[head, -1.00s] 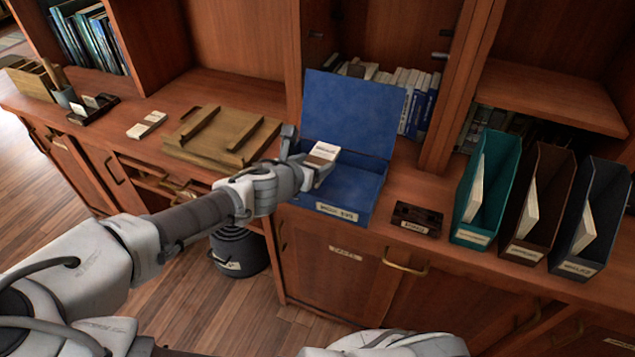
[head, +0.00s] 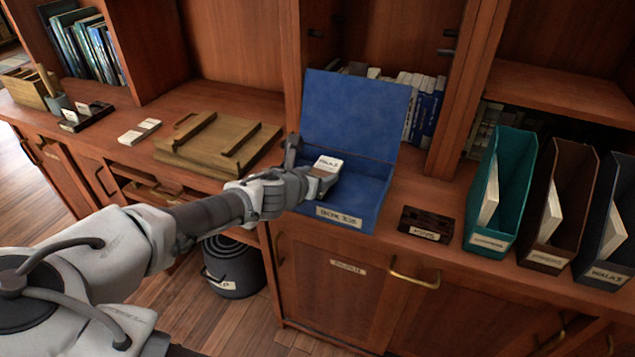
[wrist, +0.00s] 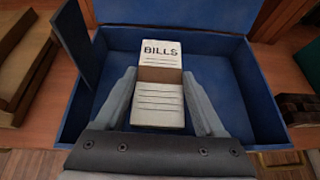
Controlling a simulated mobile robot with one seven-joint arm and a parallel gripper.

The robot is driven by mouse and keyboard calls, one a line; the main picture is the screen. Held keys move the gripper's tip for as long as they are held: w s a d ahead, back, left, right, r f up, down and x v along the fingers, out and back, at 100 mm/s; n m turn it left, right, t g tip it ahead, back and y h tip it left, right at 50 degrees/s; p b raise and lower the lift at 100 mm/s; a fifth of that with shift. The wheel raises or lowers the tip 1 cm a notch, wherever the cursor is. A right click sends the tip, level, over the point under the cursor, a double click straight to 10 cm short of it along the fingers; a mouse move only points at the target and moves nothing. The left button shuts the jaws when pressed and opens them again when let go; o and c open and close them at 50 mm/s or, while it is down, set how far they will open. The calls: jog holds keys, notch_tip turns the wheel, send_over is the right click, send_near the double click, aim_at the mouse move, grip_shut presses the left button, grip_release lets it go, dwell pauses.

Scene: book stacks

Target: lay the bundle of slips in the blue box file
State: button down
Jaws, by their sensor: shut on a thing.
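The blue box file (head: 352,120) stands on the counter with its lid raised at the back and a label on its front. My gripper (head: 318,180) is over the left part of its open tray. It is shut on the bundle of slips (head: 327,164), white with a brown band. In the wrist view the bundle (wrist: 159,85) reads "BILLS" and lies between the two fingers (wrist: 160,105), with the blue box floor (wrist: 240,113) around it. I cannot tell whether the bundle touches the floor of the box.
A wooden press-like board (head: 215,143) lies left of the box. A small dark labelled block (head: 425,223) sits to its right, then teal (head: 492,240), brown (head: 540,255) and dark (head: 598,270) upright files. A dark bin (head: 235,268) stands below on the floor.

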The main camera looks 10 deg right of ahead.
jog(key=shift+f, duration=0.6)
grip_release()
jog(key=shift+r, duration=0.1)
jog(key=shift+r, duration=0.3)
jog(key=p+v, duration=0.5)
jog(key=v, duration=0.7)
jog(key=shift+r, duration=0.25)
